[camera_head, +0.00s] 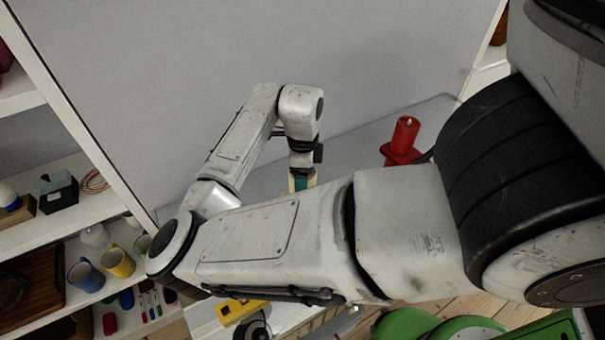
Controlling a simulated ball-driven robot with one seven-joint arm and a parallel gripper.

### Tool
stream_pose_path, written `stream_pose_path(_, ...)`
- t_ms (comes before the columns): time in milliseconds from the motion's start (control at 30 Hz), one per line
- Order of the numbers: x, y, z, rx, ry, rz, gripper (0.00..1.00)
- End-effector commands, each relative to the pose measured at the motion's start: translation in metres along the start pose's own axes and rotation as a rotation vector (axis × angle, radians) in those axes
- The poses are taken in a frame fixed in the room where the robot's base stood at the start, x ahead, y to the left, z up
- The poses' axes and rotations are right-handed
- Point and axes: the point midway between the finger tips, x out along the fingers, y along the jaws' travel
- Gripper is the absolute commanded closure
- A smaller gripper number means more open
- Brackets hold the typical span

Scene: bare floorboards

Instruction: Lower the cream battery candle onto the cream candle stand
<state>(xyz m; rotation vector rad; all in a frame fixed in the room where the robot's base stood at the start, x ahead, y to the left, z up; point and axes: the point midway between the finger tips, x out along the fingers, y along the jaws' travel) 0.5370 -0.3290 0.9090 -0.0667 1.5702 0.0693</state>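My arm crosses the middle of the view, and my gripper (302,174) points down at its far end, above the grey surface. A small cream and teal patch shows at the gripper's lower end, just above my forearm. I cannot tell whether the cream is the cream battery candle or part of the gripper. The fingertips are hidden behind my forearm, so I cannot tell whether they are open or shut. I cannot make out the cream candle stand; my arm hides much of the surface there.
A red candle (406,132) stands on a red stand (401,155) to the right on the grey surface (350,143). A grey wall rises behind. A shelf unit at left holds a blue mug (86,276), a yellow mug (118,262) and other items. A yellow object (240,311) lies below my arm.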

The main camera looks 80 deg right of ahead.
Motion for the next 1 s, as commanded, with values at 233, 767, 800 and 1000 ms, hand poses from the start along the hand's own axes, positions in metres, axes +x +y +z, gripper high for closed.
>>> stream_pose_path(233,0.002,0.000,0.000,0.000,0.000,0.000,0.14)
stream_pose_path(767,-0.008,-0.001,0.001,0.000,-0.002,-0.002,0.00)
stream_pose_path(800,-0.014,-0.001,0.001,0.001,-0.003,-0.003,0.00)
stream_pose_path(1000,-0.052,-0.001,0.001,0.003,-0.004,-0.003,0.00)
